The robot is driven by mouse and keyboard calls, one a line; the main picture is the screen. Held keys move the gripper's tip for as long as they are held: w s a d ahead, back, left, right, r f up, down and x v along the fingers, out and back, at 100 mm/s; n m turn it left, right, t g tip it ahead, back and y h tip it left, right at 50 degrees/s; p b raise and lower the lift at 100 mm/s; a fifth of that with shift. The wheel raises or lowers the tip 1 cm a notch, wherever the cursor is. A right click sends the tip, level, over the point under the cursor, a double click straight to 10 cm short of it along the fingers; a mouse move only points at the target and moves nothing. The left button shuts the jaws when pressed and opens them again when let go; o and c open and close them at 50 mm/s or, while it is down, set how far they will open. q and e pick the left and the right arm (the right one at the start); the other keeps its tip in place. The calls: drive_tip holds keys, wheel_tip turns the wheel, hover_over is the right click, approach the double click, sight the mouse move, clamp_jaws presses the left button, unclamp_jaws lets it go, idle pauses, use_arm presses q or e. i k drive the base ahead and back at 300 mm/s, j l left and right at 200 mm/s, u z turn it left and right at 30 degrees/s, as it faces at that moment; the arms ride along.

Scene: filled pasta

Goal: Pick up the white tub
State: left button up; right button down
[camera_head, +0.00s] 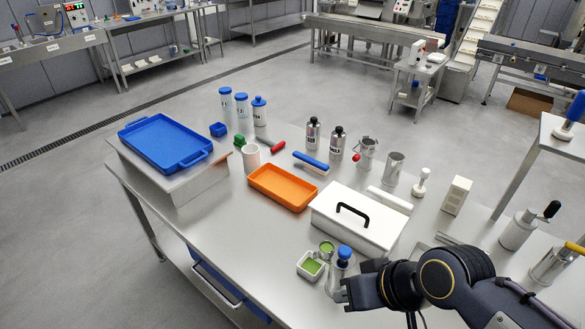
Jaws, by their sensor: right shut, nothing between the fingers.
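A small square white tub (303,272) with green contents stands near the front edge of the steel table, left of my right gripper. My right gripper (341,295) comes in from the lower right. It is shut and empty, beside a clear bottle with a blue cap (344,252) that it partly overlaps. A gap shows between the gripper and the white tub. A white open cylinder (251,160) stands farther back on the table. My left gripper is not in view.
A white box with a black handle (375,228) stands behind the bottle. A small round cup with green contents (326,248) is close behind the tub. An orange tray (284,187) lies farther back. Bare table (235,240) lies left of the tub.

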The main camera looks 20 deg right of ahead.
sight(311, 269)
drive_tip(key=z, duration=1.25)
